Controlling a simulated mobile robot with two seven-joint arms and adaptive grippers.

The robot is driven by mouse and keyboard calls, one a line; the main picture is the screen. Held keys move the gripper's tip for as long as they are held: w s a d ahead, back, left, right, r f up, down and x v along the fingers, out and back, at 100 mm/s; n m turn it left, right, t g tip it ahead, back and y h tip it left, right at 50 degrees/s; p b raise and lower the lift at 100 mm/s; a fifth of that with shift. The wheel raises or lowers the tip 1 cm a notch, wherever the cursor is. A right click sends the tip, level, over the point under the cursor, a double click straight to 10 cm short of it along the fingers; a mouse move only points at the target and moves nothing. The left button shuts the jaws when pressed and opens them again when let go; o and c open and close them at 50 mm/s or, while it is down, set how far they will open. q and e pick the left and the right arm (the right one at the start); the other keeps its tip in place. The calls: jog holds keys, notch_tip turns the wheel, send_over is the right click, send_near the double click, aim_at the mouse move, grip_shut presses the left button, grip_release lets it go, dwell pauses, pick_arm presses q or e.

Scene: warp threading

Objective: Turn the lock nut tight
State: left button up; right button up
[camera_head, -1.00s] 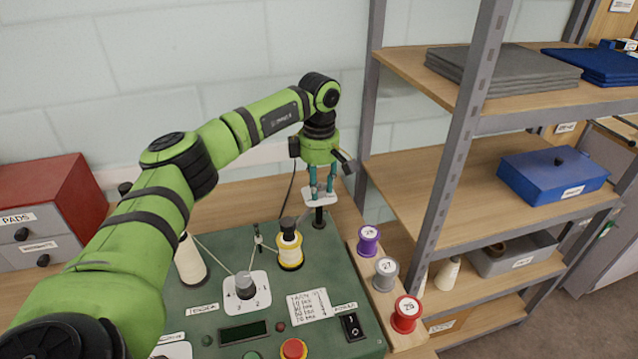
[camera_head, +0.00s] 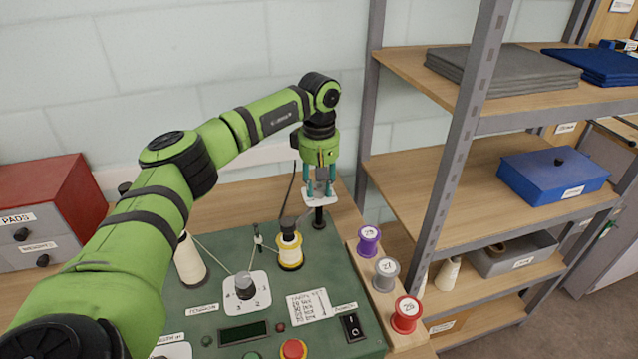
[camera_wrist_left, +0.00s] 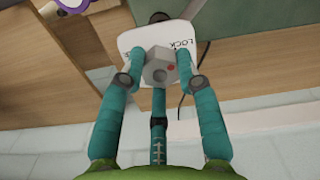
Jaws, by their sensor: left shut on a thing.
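The lock nut (camera_wrist_left: 158,68) is a grey block with a red dot, seen in the left wrist view in front of a white plate (camera_wrist_left: 130,38) marked "LOCK". My left gripper (camera_wrist_left: 158,78) has its teal fingers closed around the nut, one on each side and a third below. The nut is mostly hidden by the fingers there. My right gripper is in neither view.
The green panel carries a yellow-banded spool (camera_head: 289,249), a selector knob (camera_head: 244,285) and a red button (camera_head: 293,349). Numbered spools, such as the purple one (camera_head: 369,238), stand on a wooden strip. A metal shelf upright (camera_head: 455,170) rises close to the right.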

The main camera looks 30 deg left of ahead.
aim_at(319, 187)
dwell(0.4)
pick_arm(q)
jog(key=o, duration=1.1)
jog(key=shift+o, duration=0.2)
jog(key=shift+r, duration=0.1)
notch_tip(319, 187, up, 12)
